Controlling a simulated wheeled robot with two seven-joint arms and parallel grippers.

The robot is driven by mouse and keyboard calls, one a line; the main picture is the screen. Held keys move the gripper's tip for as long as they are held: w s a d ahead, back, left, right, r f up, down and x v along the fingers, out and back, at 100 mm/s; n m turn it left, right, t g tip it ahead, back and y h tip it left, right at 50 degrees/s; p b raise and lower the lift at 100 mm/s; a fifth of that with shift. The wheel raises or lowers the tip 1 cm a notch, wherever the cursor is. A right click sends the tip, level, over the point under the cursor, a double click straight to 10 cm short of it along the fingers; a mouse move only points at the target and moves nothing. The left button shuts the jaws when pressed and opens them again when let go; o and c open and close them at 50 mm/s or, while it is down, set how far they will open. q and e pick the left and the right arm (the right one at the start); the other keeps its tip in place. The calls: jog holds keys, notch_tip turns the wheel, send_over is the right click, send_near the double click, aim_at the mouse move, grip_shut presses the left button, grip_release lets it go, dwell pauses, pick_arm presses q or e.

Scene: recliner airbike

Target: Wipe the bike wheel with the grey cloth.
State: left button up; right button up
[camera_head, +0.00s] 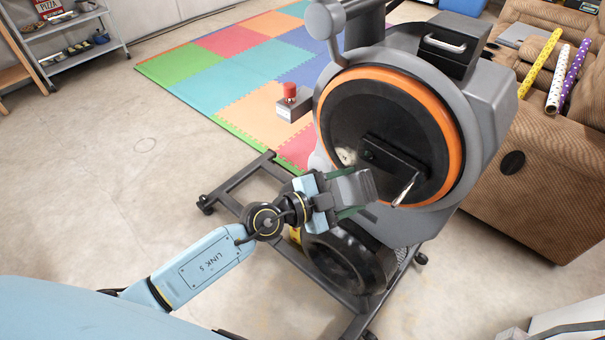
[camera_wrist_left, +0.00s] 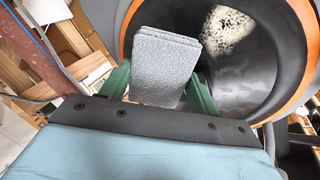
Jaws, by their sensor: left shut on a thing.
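The bike wheel (camera_head: 375,115) is a dark disc with an orange rim (camera_head: 453,120), facing me on the grey bike. A pale speckled patch shows on the disc in the left wrist view (camera_wrist_left: 228,25), and part of it shows in the head view (camera_head: 346,155). My left gripper (camera_head: 348,197) is in front of the wheel's lower left part. Its green fingers are shut on the folded grey cloth (camera_wrist_left: 163,65), which sticks out past them toward the wheel. The cloth also shows in the head view (camera_head: 354,185). I cannot tell whether it touches the disc. My right gripper is not in view.
A black crank (camera_head: 390,158) with a metal pedal (camera_head: 405,190) sticks out from the wheel, right of the cloth. A red knob (camera_head: 290,91) on a grey box is at the left. The bike's frame (camera_head: 240,180) stands on the floor. A brown recliner (camera_head: 545,170) is at the right.

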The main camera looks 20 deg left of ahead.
aim_at(334, 149)
pick_arm(q)
jog(key=shift+w+a+n+t+y, duration=0.6)
jog(key=shift+a+n+t+y, duration=1.7)
jog(key=shift+a, duration=2.8)
jog(key=shift+f+x, duration=0.2)
jog(key=shift+x, duration=1.3)
jog(key=shift+f+x, duration=0.2)
jog(key=shift+x, duration=1.25)
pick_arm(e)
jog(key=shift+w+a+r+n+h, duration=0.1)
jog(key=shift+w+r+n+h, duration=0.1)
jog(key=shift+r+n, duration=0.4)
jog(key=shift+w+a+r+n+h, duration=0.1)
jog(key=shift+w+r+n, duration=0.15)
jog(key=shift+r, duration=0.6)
pick_arm(q)
jog(key=shift+a, duration=0.1)
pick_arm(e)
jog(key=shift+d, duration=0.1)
pick_arm(q)
jog(key=shift+x, duration=0.9)
